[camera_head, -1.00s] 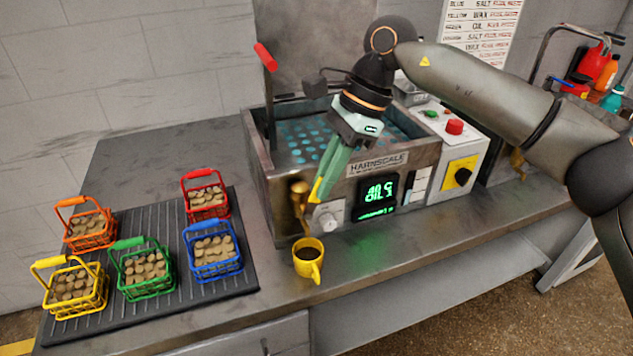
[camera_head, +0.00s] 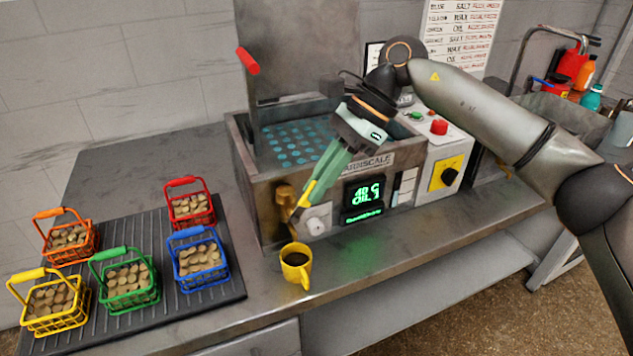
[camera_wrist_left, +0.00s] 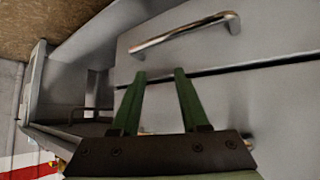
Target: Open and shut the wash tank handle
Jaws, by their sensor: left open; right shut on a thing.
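The wash tank (camera_head: 262,205) is a grey metal box with a blue perforated inside and a lit green display. A brass handle (camera_head: 284,194) is on the left end of its front face. My right gripper (camera_head: 302,203) reaches down in front of the tank, its green, yellow-tipped fingers shut on the brass handle. The fingers hide part of the handle, and its exact angle is hard to tell. My left gripper (camera_wrist_left: 160,74) shows only in the left wrist view, with its two green fingers apart and empty, in front of a grey drawer front.
A yellow mug (camera_head: 296,264) stands on the bench just below the brass handle. Several coloured baskets of brown pieces stand on a dark ribbed mat (camera_head: 232,284) at left. A red-gripped lever (camera_head: 248,61) rises at the tank's back left. A drawer handle (camera_wrist_left: 185,33) shows in the left wrist view.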

